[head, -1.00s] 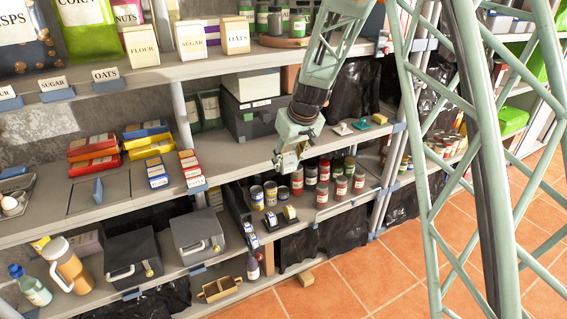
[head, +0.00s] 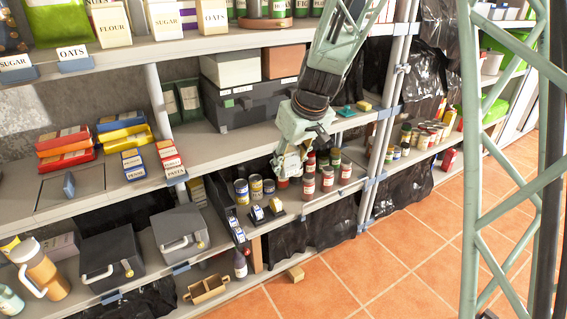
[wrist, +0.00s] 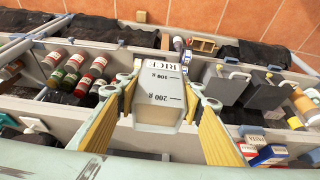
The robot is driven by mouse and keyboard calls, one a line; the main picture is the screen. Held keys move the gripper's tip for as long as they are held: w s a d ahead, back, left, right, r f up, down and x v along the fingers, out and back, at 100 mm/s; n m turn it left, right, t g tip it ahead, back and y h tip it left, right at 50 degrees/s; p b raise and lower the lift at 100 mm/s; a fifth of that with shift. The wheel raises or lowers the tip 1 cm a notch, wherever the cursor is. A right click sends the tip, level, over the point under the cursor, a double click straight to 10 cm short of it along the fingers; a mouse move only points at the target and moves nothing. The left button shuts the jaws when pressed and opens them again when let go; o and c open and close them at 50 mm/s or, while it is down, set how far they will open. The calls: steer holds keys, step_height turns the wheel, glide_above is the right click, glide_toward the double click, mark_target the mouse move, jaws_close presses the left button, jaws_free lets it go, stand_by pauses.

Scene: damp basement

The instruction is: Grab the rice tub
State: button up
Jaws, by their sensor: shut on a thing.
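The rice tub (wrist: 157,95) is a pale grey-white tub with a RICE label and gram marks. In the wrist view it sits between the two yellow-padded fingers of my gripper (wrist: 158,108), which is shut on it. The tub is held up clear of the shelves, its label end toward the top of the picture. In the head view my gripper (head: 287,172) hangs at the front edge of the middle shelf, above the lower shelf's cans; the tub is too small and covered there to make out clearly.
A dark crate (head: 240,105) sits on the middle shelf behind the arm. Two grey boxes (head: 176,238) stand lower left. The tiled floor (head: 400,260) in front is mostly open.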

steer(key=shift+s+d, duration=0.35)
steer(key=shift+s, duration=0.3)
steer(key=shift+s+d, duration=0.35)
steer(key=shift+s, duration=0.3)
